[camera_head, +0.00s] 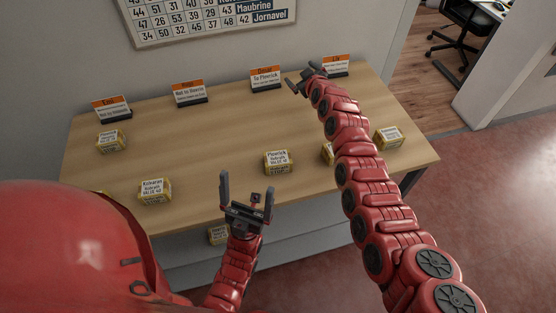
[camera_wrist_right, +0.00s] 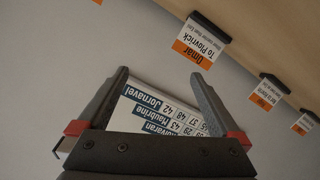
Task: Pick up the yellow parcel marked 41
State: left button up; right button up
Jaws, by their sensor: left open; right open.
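Several small yellow parcels with white labels lie on the wooden counter; their numbers are too small to read surely, so I cannot tell which is marked 41. One parcel (camera_head: 277,163) is right of centre, one (camera_head: 154,192) front left, one (camera_head: 111,141) back left, one (camera_head: 388,138) at the right. Another (camera_head: 327,153) is partly hidden by my right arm. My left gripper (camera_head: 247,186) is open and empty by the counter's front edge, left of the right-of-centre parcel. My right gripper (camera_head: 304,78) is open and empty at the back, near the signs; its fingers show in the right wrist view (camera_wrist_right: 160,82).
Several orange-topped signs (camera_head: 189,92) stand along the back of the counter (camera_head: 215,135). A number chart (camera_head: 210,18) hangs on the wall. The counter's middle is clear.

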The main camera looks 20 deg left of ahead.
jog(key=s+a+r+n+g, duration=0.1)
jog(key=s+a+n+g, duration=0.4)
jog(key=s+a, duration=0.15)
notch_tip(320, 180, up, 3)
jog(key=n+g+h+p, duration=0.1)
jog(key=n+g+h, duration=0.6)
jog(key=h, duration=0.1)
send_over(277, 157)
jog(key=shift+t, duration=0.3)
notch_tip(277, 157, down, 11)
jog(key=p, duration=0.4)
jog(key=shift+w+d+f, duration=0.15)
jog(key=shift+f, duration=0.05)
jog(key=shift+f+p, duration=0.45)
jog(key=shift+p, duration=0.15)
jog(key=f, duration=0.1)
jog(key=f+p, duration=0.1)
jog(key=f, duration=0.1)
jog(key=shift+s+a, duration=0.2)
jog(key=shift+d+f, duration=0.15)
jog(key=shift+f, duration=0.5)
